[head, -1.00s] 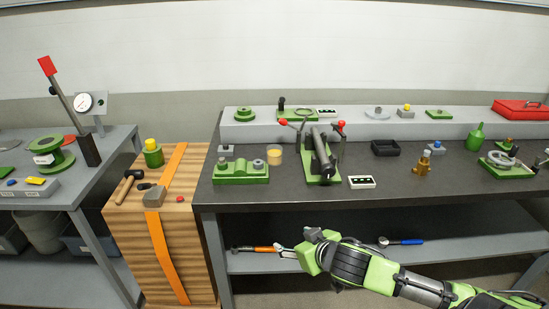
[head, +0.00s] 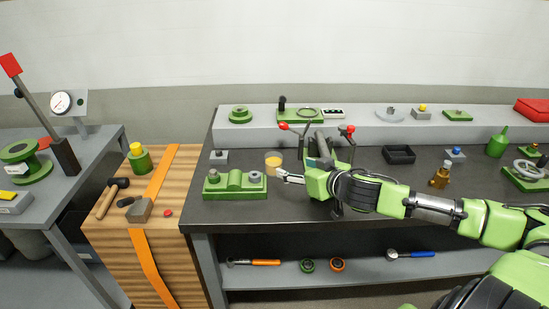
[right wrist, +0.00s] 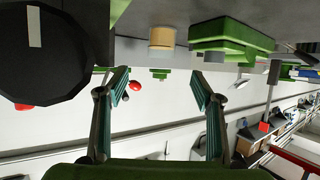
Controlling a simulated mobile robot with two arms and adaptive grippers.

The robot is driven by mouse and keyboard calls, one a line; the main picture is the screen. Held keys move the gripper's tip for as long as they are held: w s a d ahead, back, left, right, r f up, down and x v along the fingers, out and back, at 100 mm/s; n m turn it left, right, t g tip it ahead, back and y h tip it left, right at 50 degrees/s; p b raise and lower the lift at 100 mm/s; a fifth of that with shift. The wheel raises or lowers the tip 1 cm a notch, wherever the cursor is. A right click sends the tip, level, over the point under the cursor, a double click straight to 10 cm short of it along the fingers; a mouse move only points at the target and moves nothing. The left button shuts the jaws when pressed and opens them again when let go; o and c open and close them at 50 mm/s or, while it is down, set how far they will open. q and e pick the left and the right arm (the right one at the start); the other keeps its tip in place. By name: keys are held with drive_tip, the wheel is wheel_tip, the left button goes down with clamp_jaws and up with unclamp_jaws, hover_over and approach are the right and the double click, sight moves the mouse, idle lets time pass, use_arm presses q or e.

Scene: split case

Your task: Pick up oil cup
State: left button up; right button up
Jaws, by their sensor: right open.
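The oil cup, a small round pale cup with amber contents (head: 273,162), stands upright on the dark bench, just behind the green block fixture. It also shows in the right wrist view as a tan cylinder (right wrist: 162,38), in line with the gap between the fingers. My right gripper (head: 287,177) is open and empty, just to the right and front of the cup, apart from it. Its spread fingers show in the right wrist view (right wrist: 162,87). My left gripper is not in view.
The green block fixture (head: 235,186) stands close to the left of the gripper. A clamp with red-knobbed levers (head: 350,129) stands behind my right arm, partly hidden. A black tray (head: 398,154) and a brass fitting (head: 440,176) are farther right. A grey raised shelf (head: 360,134) runs behind.

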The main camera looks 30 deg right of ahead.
drive_tip(key=shift+w+d, duration=0.15)
drive_tip(key=shift+w, duration=0.45)
drive_tip(key=shift+w+d, duration=0.15)
drive_tip(key=shift+w, duration=0.45)
approach(269, 158)
drive_tip(key=shift+w+d+r+p, duration=0.15)
drive_tip(key=shift+d+p, duration=0.25)
drive_tip(key=shift+d, duration=0.1)
drive_tip(key=shift+x, duration=0.9)
drive_tip(key=shift+a+f+p+x, duration=0.2)
drive_tip(key=shift+p+x, duration=0.1)
drive_tip(key=shift+x, duration=1)
drive_tip(key=shift+a+f+p+x, duration=0.1)
drive_tip(key=shift+a+p+x, duration=0.15)
drive_tip(key=shift+x, duration=1)
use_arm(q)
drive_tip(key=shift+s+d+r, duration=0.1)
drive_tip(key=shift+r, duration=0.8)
use_arm(e)
drive_tip(key=c, duration=1.3)
drive_tip(key=shift+c, duration=0.6)
